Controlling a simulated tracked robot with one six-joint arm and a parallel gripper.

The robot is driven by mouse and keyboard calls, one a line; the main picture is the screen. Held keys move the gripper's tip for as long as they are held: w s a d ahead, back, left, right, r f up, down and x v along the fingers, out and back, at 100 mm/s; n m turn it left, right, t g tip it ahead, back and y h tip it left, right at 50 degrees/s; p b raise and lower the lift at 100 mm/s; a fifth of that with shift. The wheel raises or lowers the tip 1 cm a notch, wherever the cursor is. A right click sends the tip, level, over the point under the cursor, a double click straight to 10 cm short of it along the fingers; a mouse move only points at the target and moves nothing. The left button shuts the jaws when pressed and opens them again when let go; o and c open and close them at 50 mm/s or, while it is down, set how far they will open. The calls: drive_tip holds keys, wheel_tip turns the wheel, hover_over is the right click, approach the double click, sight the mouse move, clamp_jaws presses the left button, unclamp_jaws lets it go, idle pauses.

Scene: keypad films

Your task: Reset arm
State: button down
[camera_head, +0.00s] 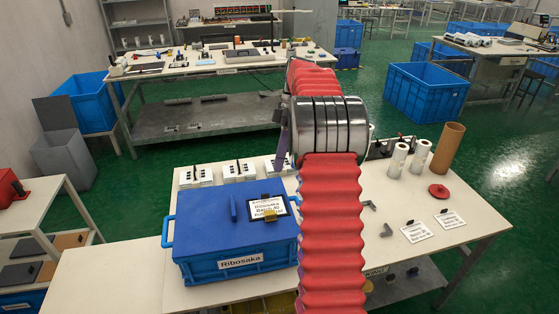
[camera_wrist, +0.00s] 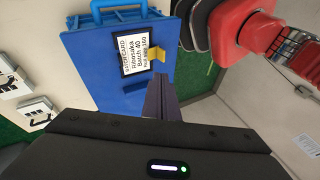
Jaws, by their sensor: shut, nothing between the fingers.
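My gripper (camera_wrist: 163,88) is shut and empty; its dark fingers show in the wrist view, pointing toward the blue lidded box (camera_wrist: 100,62). I cannot tell how far apart they are. In the head view my red-sleeved arm rises through the middle and hides most of the gripper. The blue box (camera_head: 225,222), labelled "Ribosaka", stands on the near table left of my arm. A black-framed card (camera_head: 267,206) with a yellow clip lies on its lid; the card (camera_wrist: 140,48) also shows in the wrist view.
The near table (camera_head: 110,275) also holds white switch boxes (camera_head: 240,170), a brown tube (camera_head: 447,147), white rolls (camera_head: 398,160), a red disc (camera_head: 438,191) and printed sheets (camera_head: 419,231). A cluttered table (camera_head: 215,65) stands behind. Green floor (camera_head: 400,130) lies between them.

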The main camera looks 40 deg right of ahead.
idle(0.6)
drive_tip(key=s+a+f+m+t+h, duration=0.25)
drive_tip(key=f+m, duration=0.25)
drive_tip(key=m, duration=0.5)
drive_tip(key=s+a+r+t+h, duration=0.1)
drive_tip(key=s+a+r+t, duration=0.1)
drive_tip(key=s+a, duration=0.3)
drive_tip(key=s+a+r+t+h, duration=0.1)
drive_tip(key=s+a, duration=0.5)
drive_tip(key=a, duration=0.7)
drive_tip(key=s+a+r+t+h, duration=0.1)
drive_tip(key=s+a+r+t, duration=0.2)
drive_tip(key=a, duration=0.5)
drive_tip(key=s+r, duration=0.1)
drive_tip(key=s, duration=0.1)
drive_tip(key=shift+s+a+r, duration=0.25)
drive_tip(key=shift+s+a, duration=0.05)
drive_tip(key=shift+a, duration=0.1)
drive_tip(key=c, duration=2.5)
unclamp_jaws()
